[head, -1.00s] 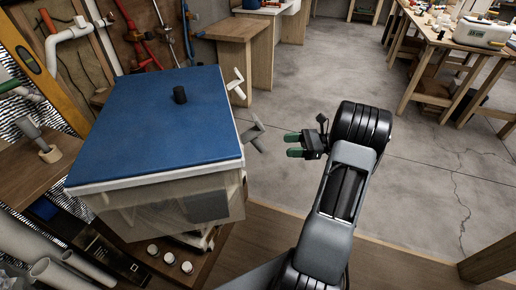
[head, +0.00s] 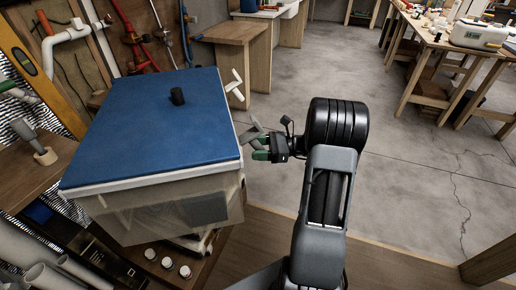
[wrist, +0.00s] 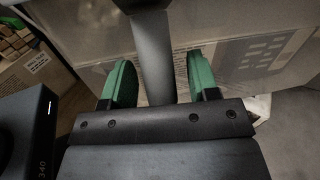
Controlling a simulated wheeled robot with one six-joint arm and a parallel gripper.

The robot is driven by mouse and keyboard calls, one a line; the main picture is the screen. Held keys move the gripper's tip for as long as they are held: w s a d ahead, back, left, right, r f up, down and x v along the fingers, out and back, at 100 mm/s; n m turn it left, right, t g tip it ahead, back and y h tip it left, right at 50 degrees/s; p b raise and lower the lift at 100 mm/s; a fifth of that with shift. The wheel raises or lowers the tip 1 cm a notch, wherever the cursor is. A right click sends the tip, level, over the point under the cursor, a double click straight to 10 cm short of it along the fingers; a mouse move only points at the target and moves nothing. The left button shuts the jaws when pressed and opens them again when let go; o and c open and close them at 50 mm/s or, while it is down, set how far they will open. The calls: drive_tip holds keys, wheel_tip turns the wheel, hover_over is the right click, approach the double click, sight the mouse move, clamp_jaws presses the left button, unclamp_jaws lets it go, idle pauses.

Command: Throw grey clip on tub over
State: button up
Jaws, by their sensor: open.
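The tub (head: 165,205) is a clear box with a blue lid (head: 140,125) and a pale rim, left of centre in the head view. The grey clip (head: 250,133) sticks out from the tub's right side near the front corner. My gripper (head: 258,148) is at the clip, its green fingers pointing left toward the tub. In the wrist view, the clip's grey bar (wrist: 152,55) runs between the two open green fingers (wrist: 158,82), with a gap on each side.
A white clip (head: 235,86) stands out from the tub's right side farther back. Several white round knobs (head: 168,262) are below the tub's front. Open concrete floor (head: 410,180) lies to the right.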

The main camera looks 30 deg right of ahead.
clamp_jaws()
idle(0.4)
